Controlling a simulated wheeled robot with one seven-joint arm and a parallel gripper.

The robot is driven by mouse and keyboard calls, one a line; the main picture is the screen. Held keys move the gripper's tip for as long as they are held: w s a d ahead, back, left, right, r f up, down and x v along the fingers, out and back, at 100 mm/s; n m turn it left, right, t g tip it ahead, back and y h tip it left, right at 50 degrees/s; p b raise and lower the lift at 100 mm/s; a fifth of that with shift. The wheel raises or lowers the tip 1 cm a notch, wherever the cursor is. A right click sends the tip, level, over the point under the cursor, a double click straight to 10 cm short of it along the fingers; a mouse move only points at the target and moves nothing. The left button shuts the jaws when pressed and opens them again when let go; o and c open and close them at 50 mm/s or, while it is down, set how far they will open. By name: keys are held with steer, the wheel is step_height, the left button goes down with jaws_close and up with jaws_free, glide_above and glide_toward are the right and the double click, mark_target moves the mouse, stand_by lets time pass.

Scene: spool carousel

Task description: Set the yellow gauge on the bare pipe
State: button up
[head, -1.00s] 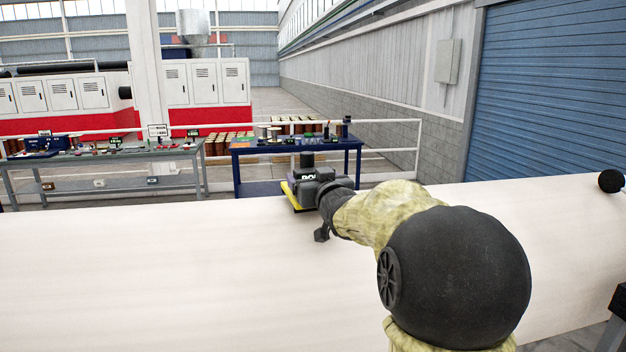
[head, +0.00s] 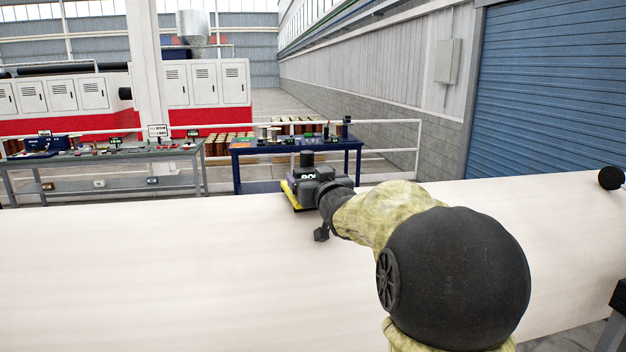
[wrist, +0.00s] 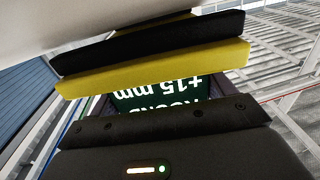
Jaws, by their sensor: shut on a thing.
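A long, thick, pale cylinder (head: 120,270), which looks like the bare pipe, lies across the front of the head view. My gripper (head: 304,187) is over its far upper side, shut on the yellow gauge (head: 291,197). Only a yellow edge of the gauge shows there, beside the dark gripper body. In the wrist view the gauge's yellow strip (wrist: 155,68) lies along one black finger, with a dark green face reading "+15 mm" upside down behind it. The pale pipe surface (wrist: 60,25) is close above it. I cannot tell whether gauge and pipe touch.
Behind the pipe stand a blue table (head: 297,146) with small items and a grey workbench (head: 100,155) with tools. A white railing (head: 390,122) runs behind them. A black round knob (head: 611,178) is at the pipe's right end. The pipe's left stretch is clear.

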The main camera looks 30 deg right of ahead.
steer(key=shift+f, duration=0.4)
